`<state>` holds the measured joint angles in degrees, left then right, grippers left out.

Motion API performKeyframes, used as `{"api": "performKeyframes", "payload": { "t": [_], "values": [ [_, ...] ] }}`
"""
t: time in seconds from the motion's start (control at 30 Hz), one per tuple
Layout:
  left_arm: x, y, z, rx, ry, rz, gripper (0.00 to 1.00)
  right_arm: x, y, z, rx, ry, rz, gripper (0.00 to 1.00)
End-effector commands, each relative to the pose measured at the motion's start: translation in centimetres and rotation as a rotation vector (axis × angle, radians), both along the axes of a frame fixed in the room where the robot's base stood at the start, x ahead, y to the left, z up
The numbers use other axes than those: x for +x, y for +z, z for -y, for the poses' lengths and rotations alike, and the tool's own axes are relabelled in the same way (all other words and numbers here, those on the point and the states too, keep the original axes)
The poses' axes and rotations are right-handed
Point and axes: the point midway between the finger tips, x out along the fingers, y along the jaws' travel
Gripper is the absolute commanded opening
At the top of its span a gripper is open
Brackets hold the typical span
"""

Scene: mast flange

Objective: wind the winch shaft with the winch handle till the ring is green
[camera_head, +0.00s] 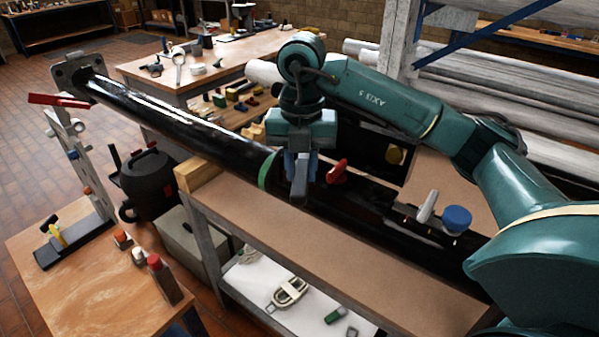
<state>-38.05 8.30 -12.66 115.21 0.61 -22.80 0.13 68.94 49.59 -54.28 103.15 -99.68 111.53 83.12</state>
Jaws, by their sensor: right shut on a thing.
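My right arm comes in from the right, and its gripper (301,182) points down at the black mast tube (190,130), just right of a green ring (268,170) around the tube. The gripper is shut on what seems to be the winch handle. The fingers and wrist hide most of it, and I cannot make out the winch shaft or how the handle sits on it. A red lever-like part (338,172) stands right beside the fingers. My left gripper is not in view.
The mast lies across a brown bench (390,260), its square flange (80,64) at the far left. A blue cap (457,218) and a pale cylinder (427,205) stand at right. A black pot (150,185) and wooden table (90,280) are at left; pipe racks (500,100) are behind.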

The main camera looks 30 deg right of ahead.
Motion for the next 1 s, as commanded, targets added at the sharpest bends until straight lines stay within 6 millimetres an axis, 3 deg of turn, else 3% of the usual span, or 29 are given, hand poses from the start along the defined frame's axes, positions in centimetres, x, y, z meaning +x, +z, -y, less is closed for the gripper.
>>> {"api": "performKeyframes", "payload": {
  "t": [0.5, 1.0],
  "values": [
    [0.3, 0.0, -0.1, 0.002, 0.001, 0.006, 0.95, -0.1, 0.0, -0.1, 0.0, -0.033, 0.0, 0.0],
    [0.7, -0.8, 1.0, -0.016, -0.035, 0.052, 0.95, -0.1, -4.0, 0.0, -0.001, -0.033, -0.001, 0.0]
  ]
}}
